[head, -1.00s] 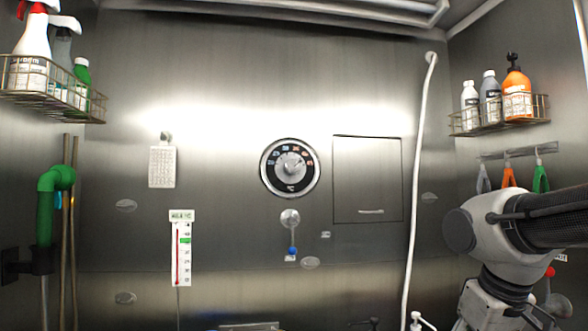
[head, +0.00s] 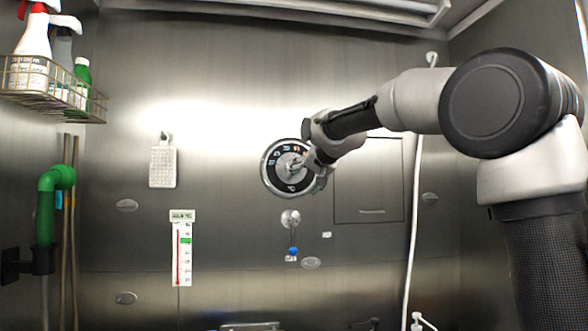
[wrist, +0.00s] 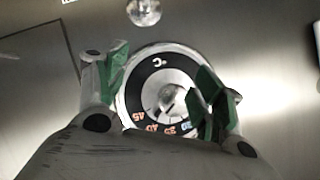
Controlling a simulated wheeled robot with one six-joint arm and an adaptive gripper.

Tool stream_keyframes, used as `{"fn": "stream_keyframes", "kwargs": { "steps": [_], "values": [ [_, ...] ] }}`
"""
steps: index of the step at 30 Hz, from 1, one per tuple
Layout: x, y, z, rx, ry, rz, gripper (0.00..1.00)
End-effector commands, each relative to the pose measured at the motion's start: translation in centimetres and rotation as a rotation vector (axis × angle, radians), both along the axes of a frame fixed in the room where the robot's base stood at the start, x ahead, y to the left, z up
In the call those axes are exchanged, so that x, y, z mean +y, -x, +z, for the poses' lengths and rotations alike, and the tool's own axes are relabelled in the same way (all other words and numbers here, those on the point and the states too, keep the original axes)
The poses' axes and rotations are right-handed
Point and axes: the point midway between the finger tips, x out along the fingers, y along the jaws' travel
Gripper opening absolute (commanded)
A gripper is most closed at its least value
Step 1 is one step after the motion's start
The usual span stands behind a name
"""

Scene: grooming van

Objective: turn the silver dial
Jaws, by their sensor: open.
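The silver dial (head: 290,167) is a round knob at the centre of a black ring with coloured numbers and a silver rim, mounted on the back wall. In the wrist view the silver dial (wrist: 171,100) shows between my fingers, with the ring's numbers below it. My gripper (head: 312,170) reaches in from the right and covers the right part of the ring. In the wrist view my gripper (wrist: 160,85) is open, its green-padded fingers on either side of the dial. The right finger is close to the knob; I cannot tell if it touches.
Below the dial is a small round fitting with a blue-tipped lever (head: 291,218). A square wall panel (head: 368,195) and a white hose (head: 413,220) are to the right. A thermometer strip (head: 181,255) hangs at lower left. A wire basket of bottles (head: 52,88) is at upper left.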

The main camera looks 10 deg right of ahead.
Motion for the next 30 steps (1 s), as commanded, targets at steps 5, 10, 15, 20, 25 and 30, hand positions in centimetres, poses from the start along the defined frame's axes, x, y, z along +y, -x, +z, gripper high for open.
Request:
{"fn": "stream_keyframes", "kwargs": {
  "steps": [5,10,15,20,25,30],
  "values": [
    [0.2,-0.8,6.0,-0.113,-0.22,-0.066,0.69],
    [0.6,-2.2,5.6,-0.106,-0.255,-0.08,0.69],
    [1.3,-5.0,4.8,-0.106,-0.253,-0.08,0.69],
    [1.8,-7.0,4.1,-0.106,-0.252,-0.08,0.69],
    [2.0,-7.9,3.9,-0.106,-0.251,-0.079,0.69],
    [2.0,-7.9,3.9,-0.106,-0.251,-0.079,0.69]
  ]
}}
